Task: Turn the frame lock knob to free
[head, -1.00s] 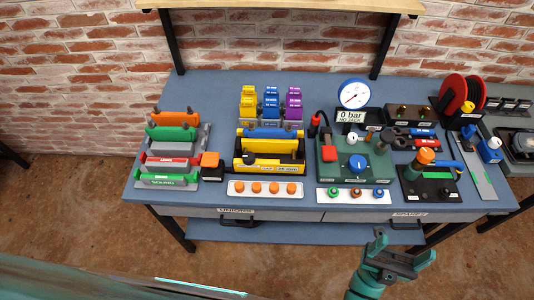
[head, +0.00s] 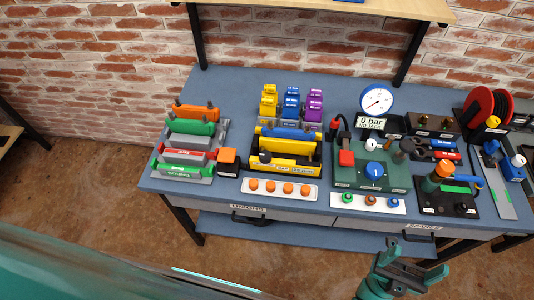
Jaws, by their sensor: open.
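A yellow and black frame (head: 284,168) sits at the middle of the bench with a blue bar lying across it. A small round black knob (head: 264,157) shows at its left front, probably the frame lock knob; its setting is too small to read. A larger blue knob (head: 375,170) with a white mark sits on the green panel to the right. My gripper (head: 415,258) is open and empty at the lower right, in front of the bench edge and apart from both knobs.
The blue bench (head: 225,195) carries red, green and orange holders (head: 186,155) at left, a pressure gauge (head: 376,99) and a black block with an orange-topped tool (head: 442,200) at right. A strip of orange buttons (head: 280,189) lies before the frame. Drawer handles (head: 249,219) stick out below.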

